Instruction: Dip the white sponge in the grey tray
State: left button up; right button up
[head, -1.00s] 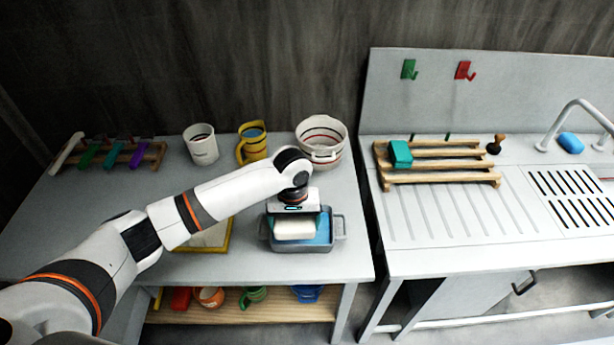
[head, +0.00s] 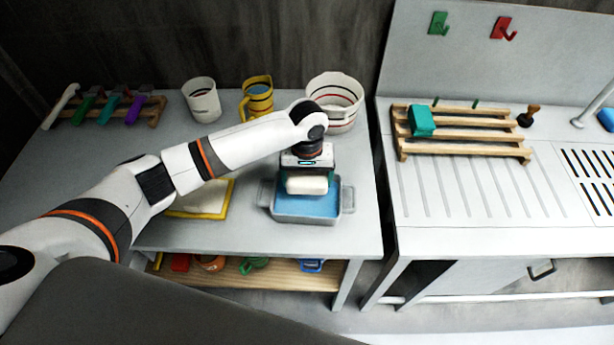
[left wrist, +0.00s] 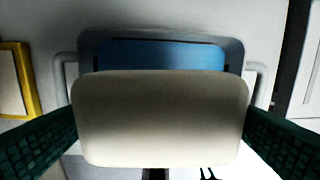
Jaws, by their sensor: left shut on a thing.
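The white sponge (head: 307,186) is held by my left gripper (head: 308,179), which is shut on it. In the left wrist view the sponge (left wrist: 160,118) sits between the two green finger pads. The grey tray (head: 300,219) is on the left table and holds a blue surface (head: 310,205). In the head view the sponge overlaps the back part of the tray, with blue showing in front of it. It seems to be above the blue surface; the exact gap cannot be told. The sponge hides part of the tray in the wrist view. My right gripper is not in view.
A yellow-edged board (head: 226,205) lies left of the tray. A white mug (head: 202,100), a yellow mug (head: 257,98) and a striped bowl (head: 335,100) stand behind. A wooden rack (head: 465,150) stands on the sink counter at right.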

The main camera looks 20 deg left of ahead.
pick_arm(q)
jog(key=shift+f+b, duration=0.4)
jog(key=shift+f, duration=0.25)
jog(key=shift+s+f+b, duration=0.15)
jog(key=shift+f+b, duration=0.1)
jog(key=shift+b, duration=0.05)
jog(key=shift+f, duration=0.3)
notch_tip(320, 180, down, 3)
jog(key=shift+r+b, duration=0.2)
jog(key=shift+b, duration=0.25)
jog(key=shift+f+b, duration=0.35)
jog(key=shift+f, duration=0.65)
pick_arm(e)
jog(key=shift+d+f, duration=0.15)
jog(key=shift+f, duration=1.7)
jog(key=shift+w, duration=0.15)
pick_arm(q)
jog(key=shift+s+a+r+p, duration=0.15)
jog(key=shift+a+p, duration=0.25)
jog(key=shift+p, duration=0.2)
jog(key=shift+s+a, duration=0.1)
jog(key=shift+a, duration=0.2)
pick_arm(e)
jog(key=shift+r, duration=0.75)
